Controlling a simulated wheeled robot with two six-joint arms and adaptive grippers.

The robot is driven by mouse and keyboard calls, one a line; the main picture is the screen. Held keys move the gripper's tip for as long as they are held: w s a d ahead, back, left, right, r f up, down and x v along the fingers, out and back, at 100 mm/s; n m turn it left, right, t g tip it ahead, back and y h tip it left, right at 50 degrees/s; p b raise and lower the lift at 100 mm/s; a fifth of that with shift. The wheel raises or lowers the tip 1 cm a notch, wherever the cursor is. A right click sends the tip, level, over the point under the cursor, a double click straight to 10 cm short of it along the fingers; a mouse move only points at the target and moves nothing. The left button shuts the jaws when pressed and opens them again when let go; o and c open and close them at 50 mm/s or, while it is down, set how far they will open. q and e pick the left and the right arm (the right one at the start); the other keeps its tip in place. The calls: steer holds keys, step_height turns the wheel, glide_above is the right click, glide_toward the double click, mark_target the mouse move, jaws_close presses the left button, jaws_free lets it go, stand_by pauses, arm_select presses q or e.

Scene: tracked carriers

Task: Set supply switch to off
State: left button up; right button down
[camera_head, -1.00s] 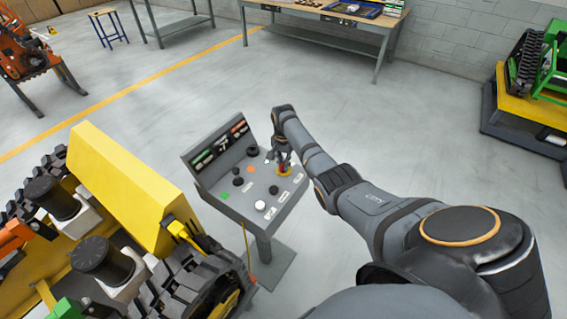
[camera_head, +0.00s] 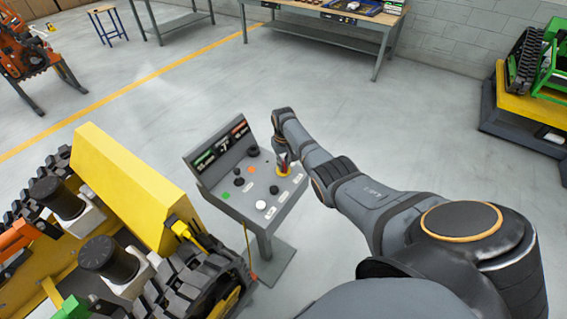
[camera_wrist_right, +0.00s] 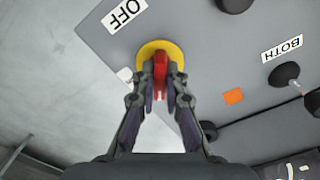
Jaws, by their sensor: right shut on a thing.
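The supply switch is a red handle (camera_wrist_right: 160,68) on a round yellow plate (camera_wrist_right: 147,49) on the grey control panel. In the head view its yellow plate (camera_head: 285,172) is at the panel's right side. My right gripper (camera_wrist_right: 160,84) is shut on the red handle, one finger on each side. In the head view the right gripper (camera_head: 283,160) is small and hides much of the handle. An OFF label (camera_wrist_right: 125,13) is on the panel close to the yellow plate. I cannot tell the handle's exact setting. My left gripper is not in view.
The panel (camera_head: 243,205) also carries black knobs, an orange square (camera_wrist_right: 233,96) and a BOTH label (camera_wrist_right: 281,48). A yellow tracked carrier (camera_head: 125,185) stands close at left. Open floor lies behind the panel, up to a workbench (camera_head: 330,20).

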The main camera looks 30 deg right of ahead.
mark_target(284, 163)
steer(key=n, duration=0.6)
steer(key=shift+n, duration=0.3)
steer(key=shift+w, duration=0.1)
stand_by(0.4)
steer(key=c, duration=1.4)
jaws_free()
step_height(284, 163, up, 12)
